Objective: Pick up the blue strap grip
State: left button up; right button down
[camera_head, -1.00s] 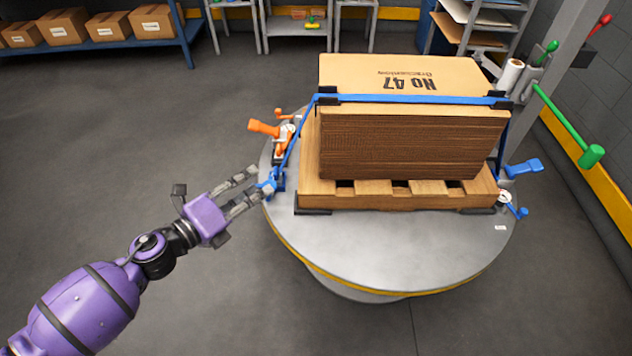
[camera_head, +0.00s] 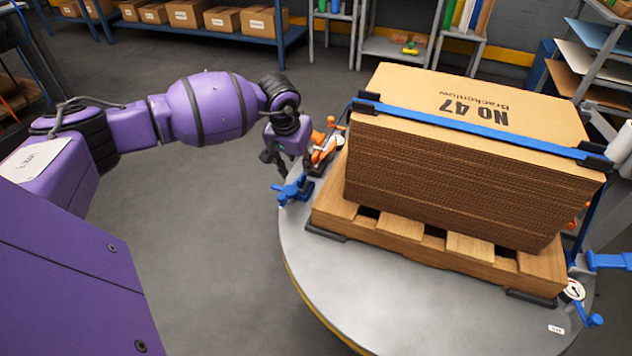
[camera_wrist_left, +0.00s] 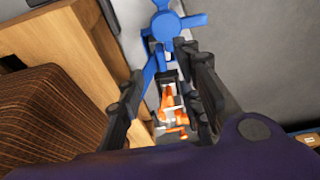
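A blue grip-like fitting (camera_head: 295,190) with short arms is at the left edge of the round table, beside the pallet. It also shows at the top of the left wrist view (camera_wrist_left: 172,22), with a blue piece running down from it towards my fingers. My left gripper (camera_head: 272,158) hangs just behind it in the head view, fingers downward. In the left wrist view my left gripper (camera_wrist_left: 158,68) has its fingers apart, with blue and orange parts visible between them; contact cannot be told. Another blue handle (camera_head: 608,262) is at the right edge. My right gripper is out of view.
A blue strap (camera_head: 470,127) crosses a cardboard stack (camera_head: 450,185) on a wooden pallet (camera_head: 420,245). An orange lever (camera_head: 325,152) stands close beside my left gripper. Shelves with boxes line the back.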

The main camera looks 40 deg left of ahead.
aim_at(301, 177)
pick_arm(q)
jog(key=b+x, duration=0.2)
jog(key=x, duration=0.6)
jog(key=shift+w+a, duration=0.1)
jog(key=shift+w, duration=0.05)
jog(key=shift+r, duration=0.1)
grip_shut()
